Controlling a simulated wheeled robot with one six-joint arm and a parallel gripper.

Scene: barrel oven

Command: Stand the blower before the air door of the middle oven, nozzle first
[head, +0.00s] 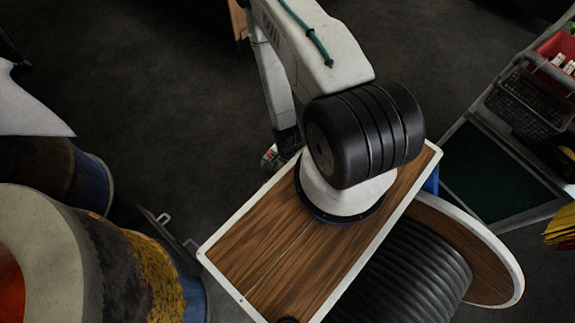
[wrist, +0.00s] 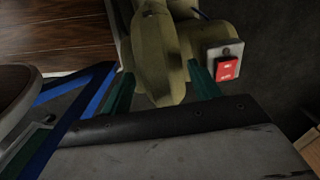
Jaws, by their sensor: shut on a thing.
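In the wrist view the blower (wrist: 158,55) is an olive-green rounded body with a red switch (wrist: 227,67) on a grey plate at its right. My gripper (wrist: 162,84) has its green fingers on either side of the blower and is shut on it. The nozzle cannot be made out. In the head view my arm hides most of the gripper and blower. Large barrel shapes stand at the left: one (head: 55,250) with a pale rim and red inside, another (head: 90,180) brown with a blue band. Which is the middle oven, and its air door, I cannot tell.
A rack with a dark basket (head: 530,100) and a red bin (head: 560,55) stands at the right, beside a green panel (head: 495,175). A white sheet (head: 28,105) hangs at the left. Dark floor (head: 150,80) is open at upper left, between the barrels and my arm.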

